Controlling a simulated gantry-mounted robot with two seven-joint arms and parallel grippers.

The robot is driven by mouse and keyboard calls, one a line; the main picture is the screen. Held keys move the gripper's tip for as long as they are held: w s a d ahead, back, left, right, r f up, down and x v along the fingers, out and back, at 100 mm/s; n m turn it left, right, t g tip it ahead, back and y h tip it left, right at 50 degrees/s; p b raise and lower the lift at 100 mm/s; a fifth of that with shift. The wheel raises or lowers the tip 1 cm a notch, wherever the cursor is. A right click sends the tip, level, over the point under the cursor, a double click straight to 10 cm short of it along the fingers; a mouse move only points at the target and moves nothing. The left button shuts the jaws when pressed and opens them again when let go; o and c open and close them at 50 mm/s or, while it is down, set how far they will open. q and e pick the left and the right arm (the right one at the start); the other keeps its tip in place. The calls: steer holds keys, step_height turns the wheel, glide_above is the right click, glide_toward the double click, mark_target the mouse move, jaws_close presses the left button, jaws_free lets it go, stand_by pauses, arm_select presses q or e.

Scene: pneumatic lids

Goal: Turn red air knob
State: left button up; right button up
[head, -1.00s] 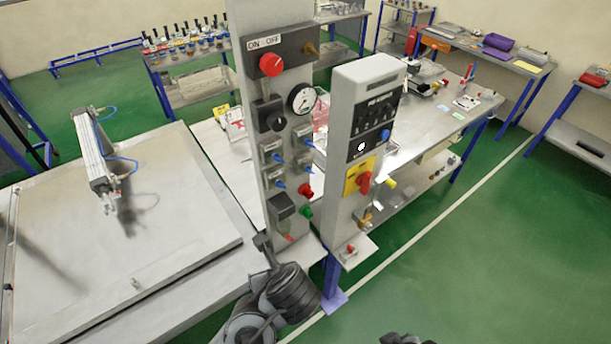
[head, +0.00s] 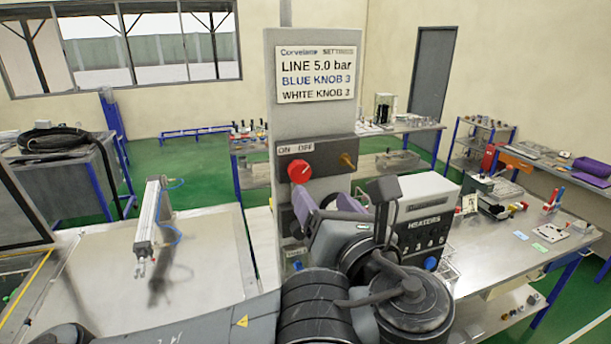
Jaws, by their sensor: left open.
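My left gripper (head: 325,202) is raised in front of the column, just below and to the right of the red knob. It is open, with purple-grey fingers, and appears apart from the knob; its depth is hard to judge. My left wrist and arm hide the gauge and most lower controls. My right gripper is out of view.
A brass fitting (head: 347,160) sits right of the knob on the same plate. The heaters panel (head: 425,187) stands close to the right, partly behind my arm. A sign (head: 316,75) is above.

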mark_target(302, 171)
arm_select(q)
steer(key=p+x, duration=0.3)
steer(key=x, duration=0.5)
steer(key=shift+w+a+r, duration=0.15)
steer(key=shift+w, duration=0.1)
steer(key=shift+p+x, duration=0.35)
steer(key=shift+x, duration=0.4)
